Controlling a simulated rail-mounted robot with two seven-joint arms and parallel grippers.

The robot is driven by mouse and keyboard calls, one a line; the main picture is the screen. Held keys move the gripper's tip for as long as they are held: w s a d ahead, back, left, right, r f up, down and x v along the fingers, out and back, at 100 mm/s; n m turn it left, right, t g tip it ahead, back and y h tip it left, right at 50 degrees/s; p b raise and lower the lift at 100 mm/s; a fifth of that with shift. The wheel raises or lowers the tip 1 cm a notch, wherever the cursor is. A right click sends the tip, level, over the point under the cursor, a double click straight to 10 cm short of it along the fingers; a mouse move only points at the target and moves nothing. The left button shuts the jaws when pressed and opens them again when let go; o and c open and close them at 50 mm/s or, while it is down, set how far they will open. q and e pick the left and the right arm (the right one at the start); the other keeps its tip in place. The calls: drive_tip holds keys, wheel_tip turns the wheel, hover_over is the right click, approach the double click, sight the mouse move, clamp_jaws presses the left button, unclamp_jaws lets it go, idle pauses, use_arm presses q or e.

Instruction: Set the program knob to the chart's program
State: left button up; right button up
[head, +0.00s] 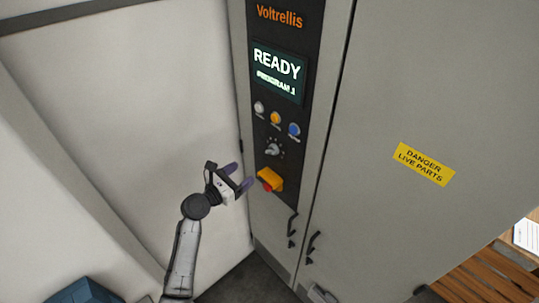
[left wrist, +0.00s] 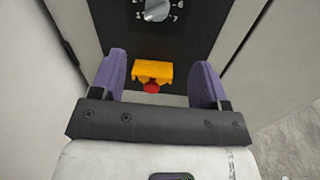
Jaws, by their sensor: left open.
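The program knob (head: 273,147) is a grey dial on the cabinet's dark control panel (head: 265,209), below the row of buttons. In the left wrist view the knob (left wrist: 157,9) is cut by the top edge, with printed numbers 1, 7 and 6 legible around it. The display (head: 277,73) reads READY and PROGRAM 1. My left gripper (head: 240,175) is open and empty, left of and a little below the knob and apart from it. Its two purple fingers also frame the left wrist view (left wrist: 160,80). My right gripper is not in view. No chart is legible.
A yellow block with a red button (head: 270,180) sits just below the knob, and between my fingers in the wrist view. White, yellow and blue buttons (head: 276,118) sit above the knob. Black door handles (head: 292,228) stand lower down. A sheet of paper (head: 527,234) shows at far right.

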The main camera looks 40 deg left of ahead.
sight(269, 153)
use_arm(q)
drive_tip(key=shift+n, duration=0.3)
drive_tip(key=w, duration=0.9)
drive_tip(key=w+p, duration=0.1)
drive_tip(key=w, duration=0.4)
drive_tip(key=shift+d+r, duration=0.15)
drive_tip(key=shift+d, duration=0.25)
drive_tip(key=shift+c, duration=0.3)
drive_tip(key=c, duration=0.8)
drive_tip(key=shift+c, duration=0.2)
